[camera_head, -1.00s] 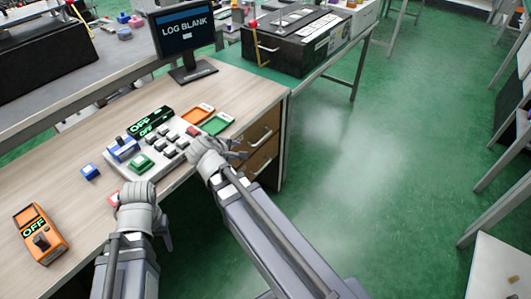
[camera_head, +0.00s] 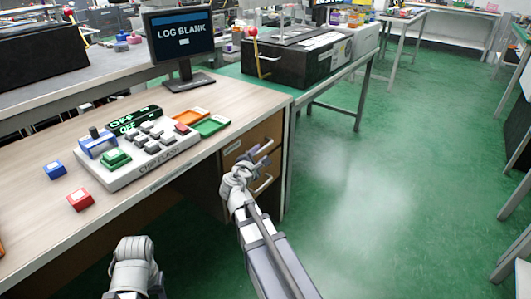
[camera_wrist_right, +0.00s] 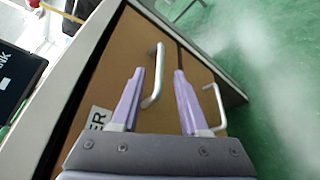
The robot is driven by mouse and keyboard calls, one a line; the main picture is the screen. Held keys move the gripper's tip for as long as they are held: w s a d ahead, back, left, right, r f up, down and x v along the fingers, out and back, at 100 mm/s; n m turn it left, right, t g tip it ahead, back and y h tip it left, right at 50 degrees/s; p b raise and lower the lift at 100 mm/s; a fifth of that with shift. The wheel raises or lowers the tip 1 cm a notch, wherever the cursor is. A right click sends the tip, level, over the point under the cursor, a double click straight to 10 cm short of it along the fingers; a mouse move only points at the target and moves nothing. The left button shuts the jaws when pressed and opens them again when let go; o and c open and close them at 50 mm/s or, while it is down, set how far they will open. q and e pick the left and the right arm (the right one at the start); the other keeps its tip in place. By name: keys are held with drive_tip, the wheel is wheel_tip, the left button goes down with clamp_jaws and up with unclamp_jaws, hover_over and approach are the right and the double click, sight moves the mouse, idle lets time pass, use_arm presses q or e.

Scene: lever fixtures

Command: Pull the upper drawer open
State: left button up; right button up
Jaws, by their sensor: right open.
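The upper drawer (camera_head: 240,146) is a brown front at the right end of the desk; it looks shut. Its pale bar handle (camera_wrist_right: 155,78) shows in the right wrist view, between my two purple fingers as seen from there. My right gripper (camera_head: 265,153) is open in front of the drawers; it also shows in the wrist view (camera_wrist_right: 159,71). I cannot tell whether the fingers reach around the handle, and they grip nothing. The lower drawer handle (camera_wrist_right: 216,106) is to the right of the fingers. My left gripper (camera_head: 133,268) is low at the desk's front; its fingers are unclear.
The desk top (camera_head: 120,205) carries a panel of buttons (camera_head: 150,150), a monitor (camera_head: 182,40), a blue block (camera_head: 54,170) and a red block (camera_head: 80,200). A black case (camera_head: 285,60) stands on the table behind. Green floor (camera_head: 370,190) is clear to the right.

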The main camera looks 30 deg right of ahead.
sight(266, 145)
drive_tip(key=b+x, duration=0.1)
drive_tip(key=x, duration=0.6)
drive_tip(key=shift+w+d+f+b, duration=0.1)
drive_tip(key=shift+w+d+b, duration=0.15)
drive_tip(key=shift+d+b, duration=0.1)
clamp_jaws()
drive_tip(key=shift+a, duration=0.1)
idle(1.1)
